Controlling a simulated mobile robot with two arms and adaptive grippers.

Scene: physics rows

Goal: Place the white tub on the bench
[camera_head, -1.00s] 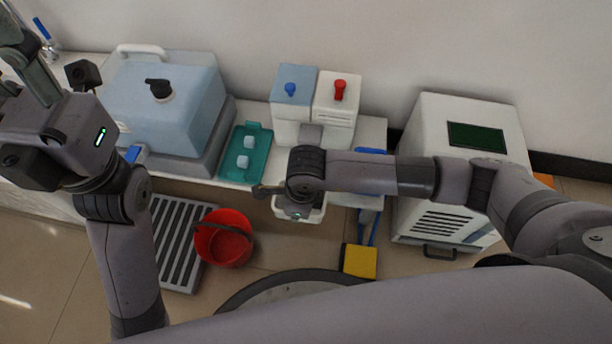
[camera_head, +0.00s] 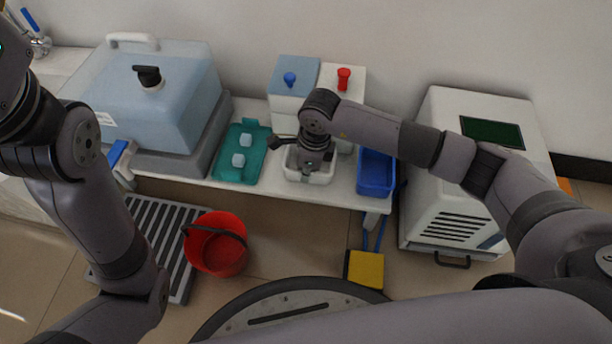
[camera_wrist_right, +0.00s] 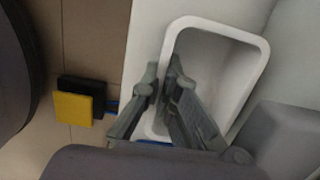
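The white tub (camera_head: 326,177) is over the front part of the white bench (camera_head: 268,181), in front of two dispensers. It looks level and seems to rest on the bench, though its underside is hidden. In the right wrist view the tub (camera_wrist_right: 222,32) is empty where I see inside. My right gripper (camera_head: 308,172) points down at the tub. In the wrist view its fingers (camera_wrist_right: 163,75) straddle the tub's left wall, one outside and one inside, closed on it. My left arm leaves the head view at the left edge, and its gripper is out of view.
A teal tray (camera_head: 228,175) with two pale blocks is left of the tub; a blue bin (camera_head: 376,174) is right.

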